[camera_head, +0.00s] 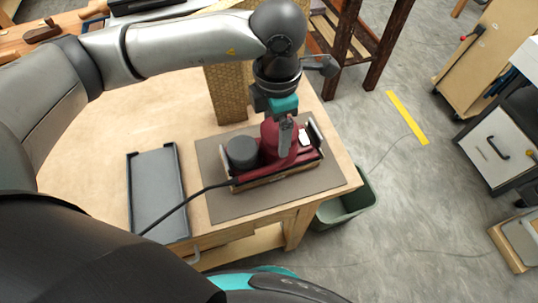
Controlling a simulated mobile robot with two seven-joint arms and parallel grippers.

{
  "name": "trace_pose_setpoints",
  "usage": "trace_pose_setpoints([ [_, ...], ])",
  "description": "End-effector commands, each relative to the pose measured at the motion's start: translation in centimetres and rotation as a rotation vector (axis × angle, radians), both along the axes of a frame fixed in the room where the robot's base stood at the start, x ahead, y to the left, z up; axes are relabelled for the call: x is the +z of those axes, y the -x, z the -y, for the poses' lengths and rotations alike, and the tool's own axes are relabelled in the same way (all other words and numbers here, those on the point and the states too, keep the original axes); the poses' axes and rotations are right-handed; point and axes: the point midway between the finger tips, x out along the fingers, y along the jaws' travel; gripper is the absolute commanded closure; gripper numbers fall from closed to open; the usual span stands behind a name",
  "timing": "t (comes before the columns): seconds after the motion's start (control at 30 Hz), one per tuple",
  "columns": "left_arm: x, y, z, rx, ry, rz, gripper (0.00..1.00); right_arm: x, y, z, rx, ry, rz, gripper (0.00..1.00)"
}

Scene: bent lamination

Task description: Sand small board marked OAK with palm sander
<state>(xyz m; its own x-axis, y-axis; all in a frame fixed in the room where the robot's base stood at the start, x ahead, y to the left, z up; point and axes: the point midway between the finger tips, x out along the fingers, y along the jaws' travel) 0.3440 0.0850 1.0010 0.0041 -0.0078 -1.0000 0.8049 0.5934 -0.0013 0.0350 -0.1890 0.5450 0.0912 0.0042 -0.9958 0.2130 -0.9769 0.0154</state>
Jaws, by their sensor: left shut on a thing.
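The palm sander (277,143) is dark red with a black round canister on its left side and a black cord running to the lower left. My left gripper (284,138) reaches down from above and is shut on the sander. Under the sander lies a small wooden board (262,182), of which only a strip of edge shows. Any OAK marking on it is hidden. The board lies on a grey-brown mat (228,207) on the workbench (90,155). Whether the sander's pad touches the board is hard to tell. My right gripper is not in view.
A dark empty tray (157,195) lies left of the mat, with the cord crossing its lower end. A patterned wooden block (226,95) stands behind the mat. A green bin (345,204) stands on the floor beyond the bench's right corner.

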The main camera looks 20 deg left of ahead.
Motion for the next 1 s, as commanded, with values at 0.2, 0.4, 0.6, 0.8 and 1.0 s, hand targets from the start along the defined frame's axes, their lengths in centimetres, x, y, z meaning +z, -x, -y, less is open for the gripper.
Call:
trace_pose_setpoints([
  [0.2, -0.1, 0.4, -0.7, 0.002, -0.006, -0.005, 1.00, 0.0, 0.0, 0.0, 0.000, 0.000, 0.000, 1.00],
  [0.4, 0.0, 0.7, -1.1, 0.002, -0.007, -0.005, 1.00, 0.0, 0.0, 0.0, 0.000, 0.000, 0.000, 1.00],
  [0.6, 0.0, 1.0, -1.4, 0.002, -0.007, -0.005, 1.00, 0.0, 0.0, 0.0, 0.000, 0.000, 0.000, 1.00],
  [0.8, 0.1, 1.0, -1.4, 0.002, -0.007, -0.004, 1.00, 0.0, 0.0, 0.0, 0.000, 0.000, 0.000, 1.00],
  [1.0, 0.3, 0.9, -1.4, 0.002, -0.006, -0.003, 1.00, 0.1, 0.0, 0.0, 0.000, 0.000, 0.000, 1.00],
])
